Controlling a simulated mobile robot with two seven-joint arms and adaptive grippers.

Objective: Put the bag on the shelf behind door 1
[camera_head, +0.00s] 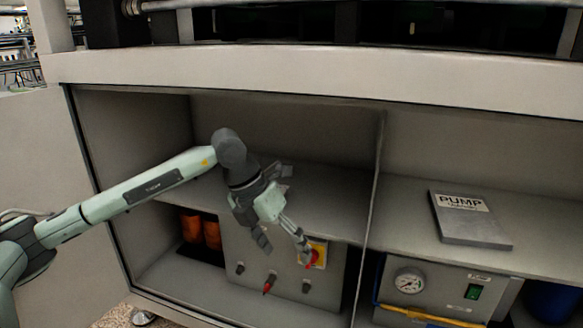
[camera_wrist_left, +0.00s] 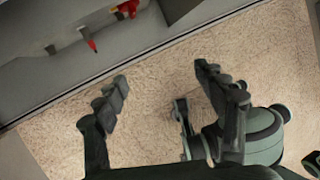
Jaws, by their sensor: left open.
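My left gripper (camera_head: 283,246) is open, in front of the left compartment of the cabinet, with its fingers pointing down. A shelf (camera_head: 325,205) crosses the left compartment behind the gripper. A small pale grey patch shows at the shelf just behind the gripper; I cannot tell what it is. I cannot make out a bag in either view. No door panel or door number can be told; both compartments stand open. My right gripper is in neither view.
Below the shelf stands a grey control box (camera_head: 285,277) with a red-and-yellow switch (camera_head: 318,254); orange cylinders (camera_head: 203,231) are left of it. A divider (camera_head: 369,215) separates the right compartment, which holds a PUMP manual (camera_head: 470,219) on its shelf and a gauge unit (camera_head: 445,288) below.

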